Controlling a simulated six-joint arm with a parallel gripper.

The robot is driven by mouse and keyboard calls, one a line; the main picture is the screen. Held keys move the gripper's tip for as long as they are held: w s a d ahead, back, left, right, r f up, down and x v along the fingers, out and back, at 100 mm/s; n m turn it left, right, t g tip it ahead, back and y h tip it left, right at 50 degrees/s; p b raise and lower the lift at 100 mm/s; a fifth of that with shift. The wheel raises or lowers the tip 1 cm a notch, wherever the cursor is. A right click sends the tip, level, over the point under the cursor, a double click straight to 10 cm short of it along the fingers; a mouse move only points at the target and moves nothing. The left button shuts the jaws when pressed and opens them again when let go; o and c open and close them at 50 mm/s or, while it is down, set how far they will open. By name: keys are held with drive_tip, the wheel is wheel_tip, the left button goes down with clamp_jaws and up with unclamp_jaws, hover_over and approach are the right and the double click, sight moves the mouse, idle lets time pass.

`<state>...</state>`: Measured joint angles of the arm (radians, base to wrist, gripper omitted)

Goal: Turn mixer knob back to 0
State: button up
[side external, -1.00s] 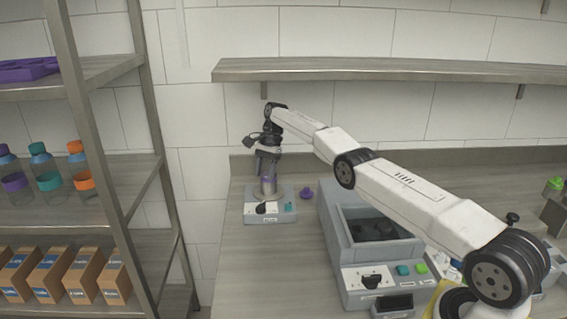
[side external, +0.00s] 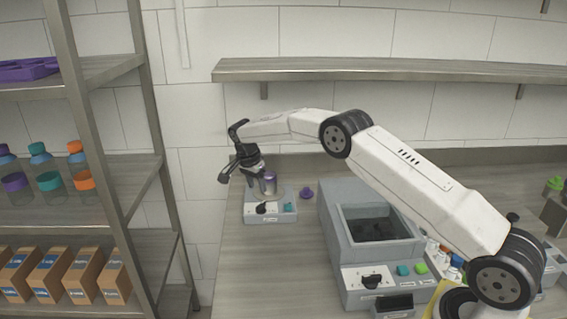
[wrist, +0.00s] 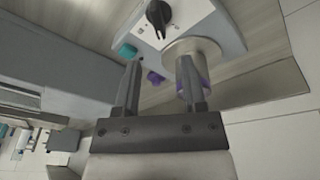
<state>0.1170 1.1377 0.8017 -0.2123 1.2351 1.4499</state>
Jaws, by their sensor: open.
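The mixer (side external: 280,217) is a small pale grey box on the counter with a black knob (side external: 262,208) and a teal button (side external: 288,207). The knob is closer in the wrist view (wrist: 158,14); its scale is too small to read. A cup with a purple band (side external: 268,183) stands upright on the mixer; in the wrist view it (wrist: 194,50) is partly hidden by a finger. My gripper (wrist: 158,66) is open and tilted, above and beside the cup in the side view (side external: 250,168). No object is visibly held; whether a finger touches the cup I cannot tell.
A purple lid (side external: 307,192) lies right of the mixer. A larger grey machine (side external: 340,245) with its own black knob (side external: 371,281) stands further right. A wall shelf (side external: 400,70) runs above, and a rack (side external: 110,150) stands left. The counter before the mixer is clear.

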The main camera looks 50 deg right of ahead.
sight(260, 204)
drive_tip(key=shift+s+a+r+n+t+h, duration=0.1)
drive_tip(key=shift+s+a+n+t+h, duration=0.25)
drive_tip(key=shift+a+h, duration=0.25)
drive_tip(key=shift+s+a+n+t+h, duration=0.3)
drive_tip(key=shift+a+h, duration=0.2)
drive_tip(key=shift+a, duration=0.2)
drive_tip(key=shift+d, duration=0.1)
drive_tip(key=shift+x, duration=3.85)
drive_tip(key=shift+w, duration=0.1)
clamp_jaws()
